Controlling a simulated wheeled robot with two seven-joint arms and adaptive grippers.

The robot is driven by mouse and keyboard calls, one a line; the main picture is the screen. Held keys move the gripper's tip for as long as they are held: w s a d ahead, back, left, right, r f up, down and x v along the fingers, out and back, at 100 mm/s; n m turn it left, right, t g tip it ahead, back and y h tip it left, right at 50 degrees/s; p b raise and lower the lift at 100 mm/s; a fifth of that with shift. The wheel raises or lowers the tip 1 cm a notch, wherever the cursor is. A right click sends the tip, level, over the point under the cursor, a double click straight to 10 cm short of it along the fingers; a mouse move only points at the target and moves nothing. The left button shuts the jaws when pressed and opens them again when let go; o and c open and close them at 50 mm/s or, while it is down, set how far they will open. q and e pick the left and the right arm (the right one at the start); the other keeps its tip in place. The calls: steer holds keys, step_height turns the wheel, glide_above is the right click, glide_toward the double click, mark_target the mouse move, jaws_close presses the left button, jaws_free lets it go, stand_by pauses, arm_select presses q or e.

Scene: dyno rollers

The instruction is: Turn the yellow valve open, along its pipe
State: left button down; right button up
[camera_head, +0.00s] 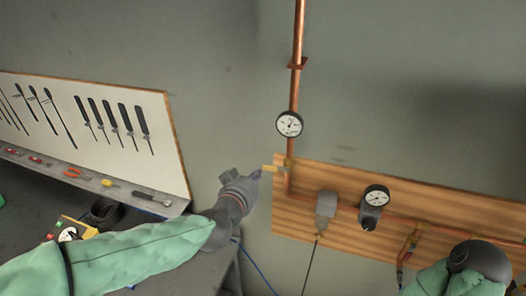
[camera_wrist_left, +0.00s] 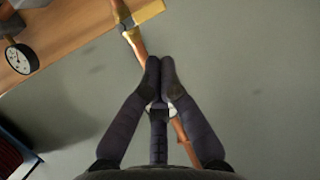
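The yellow valve (camera_head: 274,168) sits on the vertical copper pipe (camera_head: 295,90), low down at the left edge of the wooden board. Its handle sticks out to the left, across the pipe. In the left wrist view the yellow handle (camera_wrist_left: 149,12) shows at the top, beyond the fingertips. My left gripper (camera_head: 261,174) is just left of the handle in the head view. In the wrist view its two fingers (camera_wrist_left: 160,63) come together at the tips, with nothing visible held; contact with the handle cannot be told. My right arm shows at the lower right, its gripper not visible.
A round gauge (camera_head: 289,124) sits on the pipe above the valve. The wooden board (camera_head: 330,180) carries a grey fitting (camera_head: 326,206), another gauge (camera_head: 376,196) and a horizontal pipe. A tool panel (camera_head: 95,130) and bench stand left. The wall above my left gripper is clear.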

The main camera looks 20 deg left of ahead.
arm_select(q)
steer(key=shift+t, duration=0.3)
steer(key=r, duration=0.2)
steer(key=r+p, duration=0.1)
steer(key=r, duration=0.1)
steer(key=shift+s+a, duration=0.25)
steer(key=shift+s, duration=0.15)
arm_select(e)
steer(key=shift+r, duration=0.85)
arm_select(q)
steer(key=shift+w, duration=0.1)
arm_select(e)
steer(key=shift+s, duration=0.1)
arm_select(q)
steer(key=b, duration=0.1)
glide_above(276, 168)
steer(key=s+a, duration=0.2)
steer(key=a, duration=0.1)
step_height(276, 168, down, 2)
steer(key=shift+w+f+b, duration=0.2)
steer(key=shift+f+b, duration=0.25)
steer(key=shift+f, duration=1.75)
arm_select(e)
steer(key=shift+f, duration=0.95)
steer(key=shift+f, duration=0.1)
